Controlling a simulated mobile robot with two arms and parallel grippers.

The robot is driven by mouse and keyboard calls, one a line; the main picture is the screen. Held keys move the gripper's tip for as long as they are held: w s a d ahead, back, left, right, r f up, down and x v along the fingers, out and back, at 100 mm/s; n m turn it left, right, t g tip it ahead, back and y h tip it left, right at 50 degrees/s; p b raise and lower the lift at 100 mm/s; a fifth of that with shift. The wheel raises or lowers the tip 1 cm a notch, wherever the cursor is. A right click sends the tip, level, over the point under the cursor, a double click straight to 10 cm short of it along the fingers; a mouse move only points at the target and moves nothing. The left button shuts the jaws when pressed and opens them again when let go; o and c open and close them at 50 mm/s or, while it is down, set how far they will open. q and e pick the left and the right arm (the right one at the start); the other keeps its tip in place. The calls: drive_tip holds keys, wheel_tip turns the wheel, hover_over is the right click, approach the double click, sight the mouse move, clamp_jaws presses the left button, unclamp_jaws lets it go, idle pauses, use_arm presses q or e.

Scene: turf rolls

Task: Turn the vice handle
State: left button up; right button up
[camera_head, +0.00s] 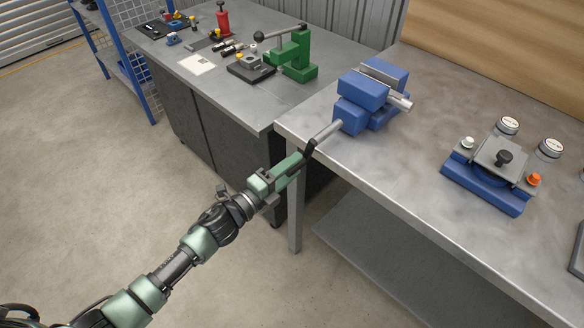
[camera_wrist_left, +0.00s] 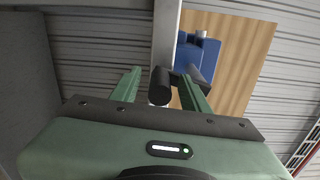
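The blue vice (camera_head: 362,97) is mounted at the near left corner of the right-hand metal bench. Its grey screw (camera_head: 328,131) sticks out past the bench edge and ends at the dark vice handle (camera_head: 310,147). My left gripper (camera_head: 299,160) is at this handle, out beyond the bench edge. In the left wrist view its green fingers (camera_wrist_left: 160,74) are spread apart. The dark round end of the handle (camera_wrist_left: 160,88) shows between them, nearer the right finger, and the blue vice (camera_wrist_left: 197,52) is behind. Whether a finger touches the handle I cannot tell. My right gripper is out of view.
A blue fixture (camera_head: 485,183) with a grey plate and dark knob sits right on the bench, near two round tins (camera_head: 508,125). A green press (camera_head: 295,55) and small tools stand on the back-left bench. The floor (camera_head: 90,190) around my left arm is clear.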

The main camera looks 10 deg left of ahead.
use_arm(q)
drive_tip(key=b+v, duration=0.1)
drive_tip(key=v, duration=0.6)
drive_tip(key=shift+s+a, duration=0.2)
drive_tip(key=shift+s, duration=0.1)
idle(0.4)
drive_tip(key=s+a+f+n+g+y, duration=0.1)
drive_tip(key=s+a+f+n+y, duration=0.25)
drive_tip(key=f, duration=0.65)
drive_tip(key=s+a+f+n+g+y, duration=0.2)
drive_tip(key=a+f+n, duration=0.25)
drive_tip(key=f, duration=0.65)
drive_tip(key=s+a+f+n+g+y, duration=0.1)
drive_tip(key=s+a+f+n+y, duration=0.3)
drive_tip(key=f, duration=0.6)
drive_tip(key=s+a+f+n+g, duration=0.1)
drive_tip(key=s+f+n+g, duration=0.45)
drive_tip(key=s+f, duration=0.7)
drive_tip(key=s+d+f+n+g, duration=0.1)
drive_tip(key=s+f+n+g, duration=0.1)
drive_tip(key=s, duration=0.8)
drive_tip(key=s+d+f+n+g+y, duration=0.1)
drive_tip(key=s+f+n, duration=0.3)
drive_tip(key=s, duration=0.7)
drive_tip(key=shift+s+f+g, duration=0.3)
drive_tip(key=shift+f+g, duration=0.25)
drive_tip(key=shift+f, duration=0.15)
